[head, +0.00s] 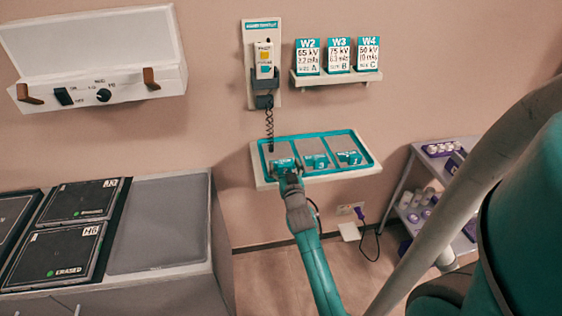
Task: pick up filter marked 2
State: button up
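A teal tray (372,167) on a small wall shelf holds three grey filters in a row, each with a teal tab at its front. The left filter (276,151) has a tab whose mark I cannot read. The middle filter (311,147) has a tab that seems to read 3. The right filter (343,144) has a tab too small to read. My gripper (289,173) is at the front of the left filter, over or against its tab. The gripper covers part of that tab. I cannot tell whether its fingers are closed on it.
Above the tray hang a corded hand control (265,62) and a ledge with cards W2 (308,57), W3 (339,56) and W4 (368,55). A grey cabinet with black plates (61,254) stands left. A shelved cart (440,190) stands right. Floor shows between them.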

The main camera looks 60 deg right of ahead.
jog(key=c, duration=1)
